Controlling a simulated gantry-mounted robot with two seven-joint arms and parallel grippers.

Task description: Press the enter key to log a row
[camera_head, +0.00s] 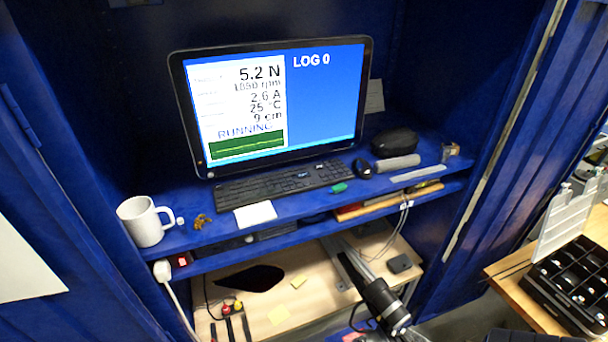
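The black keyboard (285,184) lies on the blue shelf below the monitor (275,100). Its single keys, the enter key among them, are too small to tell apart. The monitor reads "LOG 0" on blue, beside a white panel with 5.2 N, 2.6 A, 25 °C, 9 cm and "RUNNING". A dark banded cylinder with a long dark tip, seemingly my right gripper (352,272), comes in from the bottom, well below and in front of the keyboard; its fingers cannot be made out. My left gripper is not in view.
A white mug (145,221) stands at the shelf's left. A white note (255,214) and a green item (339,187) lie before the keyboard. A mouse (362,168) and black case (394,142) sit to its right. Below is a wooden surface with tools; blue cabinet walls flank the shelf.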

